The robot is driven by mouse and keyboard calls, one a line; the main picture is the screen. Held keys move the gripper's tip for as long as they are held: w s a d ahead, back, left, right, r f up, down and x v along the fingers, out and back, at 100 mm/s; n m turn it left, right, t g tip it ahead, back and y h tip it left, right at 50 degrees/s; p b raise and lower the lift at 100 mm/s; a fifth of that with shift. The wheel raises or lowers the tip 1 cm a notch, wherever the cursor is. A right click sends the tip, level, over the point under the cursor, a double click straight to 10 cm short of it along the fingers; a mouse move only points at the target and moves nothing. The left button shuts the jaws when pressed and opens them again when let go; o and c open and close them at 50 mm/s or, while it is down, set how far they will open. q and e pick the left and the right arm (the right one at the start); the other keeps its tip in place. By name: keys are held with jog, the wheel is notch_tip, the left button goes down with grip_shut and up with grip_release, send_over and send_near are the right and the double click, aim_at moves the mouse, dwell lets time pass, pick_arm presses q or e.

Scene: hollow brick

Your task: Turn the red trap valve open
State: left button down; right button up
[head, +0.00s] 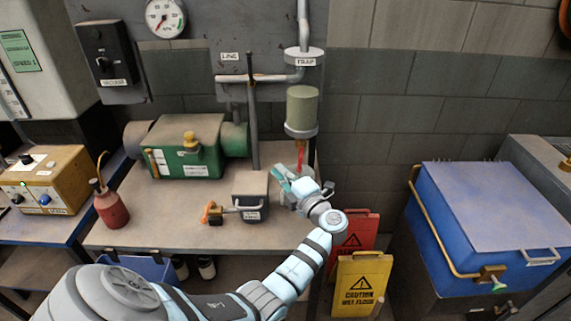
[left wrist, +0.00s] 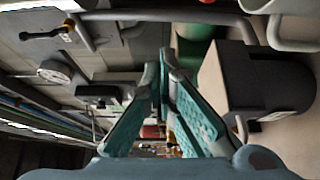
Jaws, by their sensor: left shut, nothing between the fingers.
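The trap (head: 302,105) is a grey-green cylinder hanging from a pipe at the back wall, under a label reading TRAP. A thin red valve handle (head: 300,151) points down below it. My left gripper (head: 280,175) is just below and slightly left of the red handle, above the right end of the bench. Its teal fingers (left wrist: 165,70) are shut and empty in the left wrist view. I cannot tell whether they touch the handle. My right gripper is not in view.
A grey box (head: 250,194) and an orange-handled valve (head: 211,212) are left of my gripper. A green pump (head: 184,146) and red bottle (head: 109,206) stand farther left. Yellow (head: 361,283) and red caution signs stand below; a blue chest (head: 480,225) is at right.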

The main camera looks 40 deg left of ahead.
pick_arm(q)
jog(key=f+v, duration=0.1)
jog(key=v, duration=0.8)
jog(key=s+a+f+m+y+p, duration=0.2)
jog(key=s+a, duration=0.4)
jog(key=a, duration=0.1)
jog(key=s+a+r+m+t+h+p, duration=0.1)
jog(key=s+a+r+m+t+p, duration=0.1)
jog(key=s+a+r+m+t, duration=0.3)
jog(key=s+a+m+t+h+p, duration=0.1)
jog(key=a+m+t, duration=0.2)
jog(key=a, duration=0.3)
jog(key=m+t+h+b, duration=0.3)
jog(key=m+h, duration=0.1)
jog(key=h, duration=1.1)
send_near(300, 160)
jog(key=w+a+f, duration=0.1)
jog(key=w+a, duration=0.2)
jog(key=a, duration=0.3)
jog(key=shift+t, duration=0.3)
jog(key=w+d, duration=0.1)
jog(key=w+d+p, duration=0.1)
jog(key=w, duration=0.1)
jog(key=shift+w+d+f, duration=0.15)
jog(key=shift+d+f, duration=0.05)
jog(key=shift+d, duration=0.1)
